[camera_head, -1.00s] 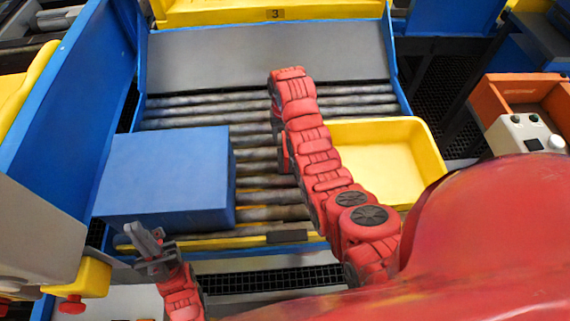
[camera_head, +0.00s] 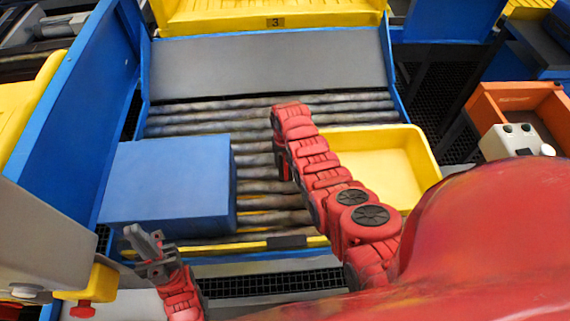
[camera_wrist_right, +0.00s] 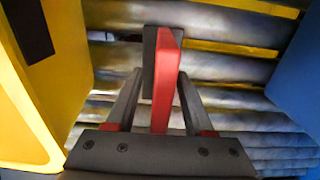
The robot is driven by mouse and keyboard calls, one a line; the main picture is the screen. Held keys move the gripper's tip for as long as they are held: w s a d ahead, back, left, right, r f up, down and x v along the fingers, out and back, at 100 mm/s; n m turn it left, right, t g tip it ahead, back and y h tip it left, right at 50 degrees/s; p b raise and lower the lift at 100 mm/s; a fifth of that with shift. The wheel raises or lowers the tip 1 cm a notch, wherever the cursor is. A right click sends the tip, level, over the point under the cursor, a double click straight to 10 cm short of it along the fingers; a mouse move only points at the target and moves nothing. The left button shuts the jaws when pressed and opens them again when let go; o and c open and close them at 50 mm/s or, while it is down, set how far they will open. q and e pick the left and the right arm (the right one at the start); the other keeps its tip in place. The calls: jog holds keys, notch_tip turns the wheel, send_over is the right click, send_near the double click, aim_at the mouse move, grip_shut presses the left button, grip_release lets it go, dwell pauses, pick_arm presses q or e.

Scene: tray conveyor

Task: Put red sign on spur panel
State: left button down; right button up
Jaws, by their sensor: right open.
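A thin slab, red on one side and dark grey on the other, likely the red sign (camera_wrist_right: 166,82), stands upright in the right wrist view. It is between the two apart fingers of my right gripper (camera_wrist_right: 156,95), over grey rollers. My right gripper is open; whether a finger touches the slab I cannot tell. In the head view my right arm hides this gripper and the slab. My left gripper (camera_head: 150,243) is at lower left, in front of the blue box; its finger gap is unclear. I cannot tell which surface is the spur panel.
The blue box (camera_head: 168,180) lies on the rollers (camera_head: 262,205) left of my right arm. A yellow tray (camera_head: 415,160) is on the right. A grey sloped plate (camera_head: 270,62) is behind. A white control box (camera_head: 515,141) and an orange bin (camera_head: 500,100) stand at right.

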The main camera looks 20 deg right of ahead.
aim_at(285, 164)
grip_shut()
jog(key=shift+r, duration=0.15)
dwell(0.4)
jog(key=shift+r, duration=0.35)
notch_tip(285, 164, up, 2)
jog(key=shift+w+r+b, duration=0.1)
jog(key=shift+b, duration=0.7)
jog(key=s, duration=0.1)
jog(key=s+a, duration=0.1)
jog(key=s, duration=0.2)
jog(key=shift+s+a+r+b, duration=0.3)
jog(key=shift+s+b, duration=0.05)
jog(key=shift+s, duration=0.05)
jog(key=s+a+r+p, duration=0.1)
jog(key=s+a+p, duration=0.2)
jog(key=s+p, duration=0.4)
jog(key=s, duration=0.3)
jog(key=shift+s+a+r, duration=0.15)
jog(key=shift+s+a, duration=0.1)
jog(key=shift+s, duration=0.05)
